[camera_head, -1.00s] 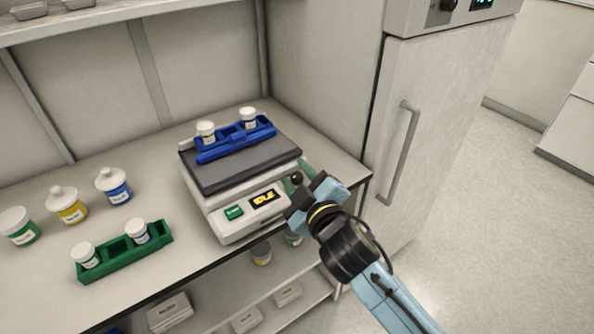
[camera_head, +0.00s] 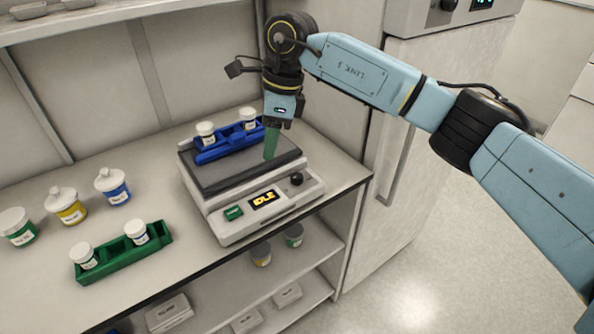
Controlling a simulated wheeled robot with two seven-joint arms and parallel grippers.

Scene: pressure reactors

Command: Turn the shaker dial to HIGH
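The shaker (camera_head: 225,205) stands on the bench with a grey top plate. Its front panel has a green button (camera_head: 233,213), a small display (camera_head: 264,199) reading IDLE in yellow, and a black dial (camera_head: 296,179) at the right end. The dial's pointer mark is too small to read. My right gripper (camera_head: 271,150) points down over the right part of the top plate, behind the dial and apart from it. Its green fingers overlap in this view, so their opening is unclear. My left gripper is not in view.
A blue rack (camera_head: 235,148) with two white-capped jars sits on the shaker's plate. A green rack (camera_head: 125,262) with two jars and several lidded jars (camera_head: 66,205) stand to the left. A tall cabinet (camera_head: 365,140) with a handle is at the right.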

